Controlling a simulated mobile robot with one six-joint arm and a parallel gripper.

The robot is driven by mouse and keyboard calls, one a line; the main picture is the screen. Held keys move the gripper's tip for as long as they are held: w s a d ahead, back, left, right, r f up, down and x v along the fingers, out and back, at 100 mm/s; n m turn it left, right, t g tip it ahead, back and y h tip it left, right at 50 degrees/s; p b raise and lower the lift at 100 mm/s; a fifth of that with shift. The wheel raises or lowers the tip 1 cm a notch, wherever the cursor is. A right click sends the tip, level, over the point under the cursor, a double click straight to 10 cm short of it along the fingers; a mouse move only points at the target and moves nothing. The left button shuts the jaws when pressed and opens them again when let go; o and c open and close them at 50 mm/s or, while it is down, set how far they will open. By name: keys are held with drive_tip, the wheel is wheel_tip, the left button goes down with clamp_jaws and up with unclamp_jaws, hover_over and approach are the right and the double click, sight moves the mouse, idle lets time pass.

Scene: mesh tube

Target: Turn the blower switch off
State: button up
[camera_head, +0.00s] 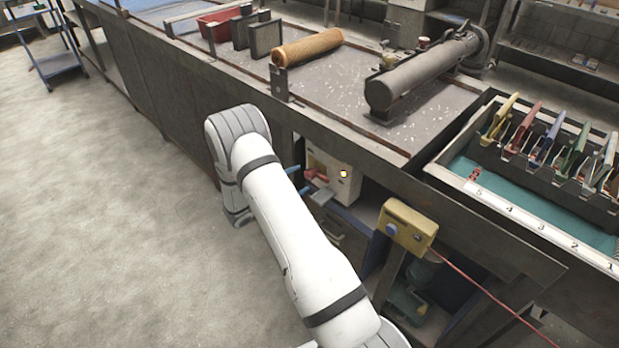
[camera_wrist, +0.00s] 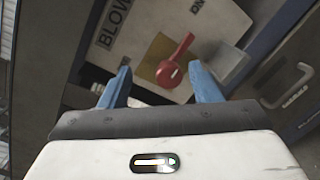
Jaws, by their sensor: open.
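The blower switch is a red lever (camera_wrist: 174,62) on a yellow plate (camera_wrist: 147,66), set on a pale box (camera_head: 350,189) under the bench. A label beginning "BLOW" is beside it, and partly visible lettering looks like "ON". The red lever also shows in the head view (camera_head: 318,175), near a lit amber lamp (camera_head: 344,174). My gripper (camera_wrist: 160,66) is open, with blue fingers on either side of the lever in the wrist view. I cannot tell whether a finger touches it. The gripper (camera_head: 302,178) is partly hidden by my arm in the head view.
A dark drawer front with a metal handle (camera_wrist: 288,92) is right of the switch. A yellow box with a blue button (camera_head: 408,225) hangs at the bench edge. The bench (camera_head: 335,90) above carries a grey tube (camera_head: 425,75) and mesh roll (camera_head: 306,47). Open floor lies left.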

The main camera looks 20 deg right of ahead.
sight(307, 177)
drive_tip(key=shift+n+t, duration=0.7)
drive_tip(key=shift+t, duration=0.1)
drive_tip(key=w+d+f, duration=0.1)
drive_tip(key=d, duration=0.1)
drive_tip(key=w+d+f, duration=0.1)
drive_tip(key=d, duration=0.1)
drive_tip(key=w+d+f, duration=0.1)
drive_tip(key=w+d, duration=0.1)
drive_tip(key=shift+d+f+p, duration=0.2)
drive_tip(key=shift+d+p, duration=0.05)
drive_tip(key=shift+p, duration=0.1)
drive_tip(key=shift+c, duration=0.5)
drive_tip(key=c, duration=0.9)
